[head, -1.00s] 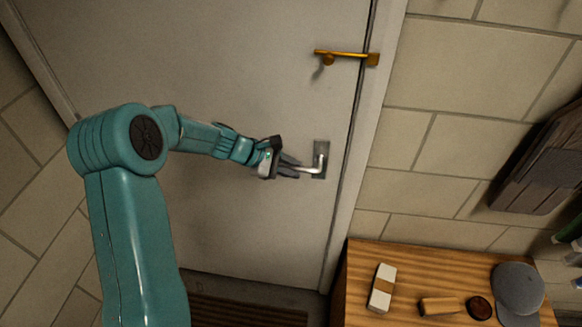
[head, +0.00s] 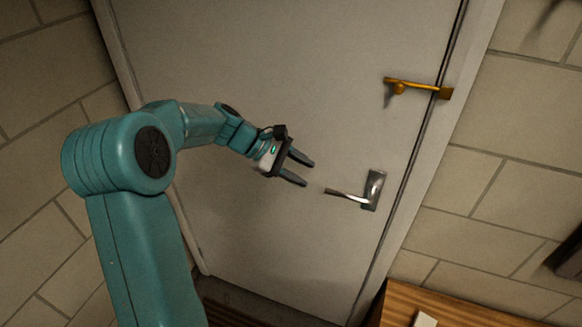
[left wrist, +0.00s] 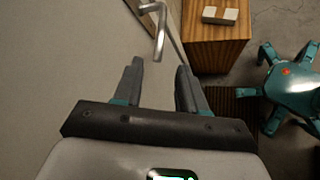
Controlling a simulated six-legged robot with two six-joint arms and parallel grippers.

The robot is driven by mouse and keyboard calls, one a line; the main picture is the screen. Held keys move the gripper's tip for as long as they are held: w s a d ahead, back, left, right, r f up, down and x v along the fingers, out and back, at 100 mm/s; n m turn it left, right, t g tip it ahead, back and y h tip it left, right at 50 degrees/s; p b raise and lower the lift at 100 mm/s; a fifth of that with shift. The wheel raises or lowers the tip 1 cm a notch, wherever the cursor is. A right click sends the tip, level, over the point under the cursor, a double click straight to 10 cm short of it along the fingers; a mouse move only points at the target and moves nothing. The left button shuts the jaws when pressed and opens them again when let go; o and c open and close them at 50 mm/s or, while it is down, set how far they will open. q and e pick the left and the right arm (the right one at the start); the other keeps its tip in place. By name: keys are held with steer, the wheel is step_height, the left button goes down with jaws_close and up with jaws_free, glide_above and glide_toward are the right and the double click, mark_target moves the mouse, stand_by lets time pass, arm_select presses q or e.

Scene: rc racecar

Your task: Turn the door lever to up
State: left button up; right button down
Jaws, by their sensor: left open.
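My right gripper is not in view.
A brass latch (head: 415,87) is on the door's right edge above the lever. A wooden cabinet (head: 455,308) stands at the lower right, with a pale block (head: 425,320) on top. A block wall (head: 500,190) borders the door on the right. The door face around the lever is clear.

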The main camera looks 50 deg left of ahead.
arm_select(q)
steer(key=v, duration=0.3)
steer(key=shift+f, duration=0.1)
stand_by(0.4)
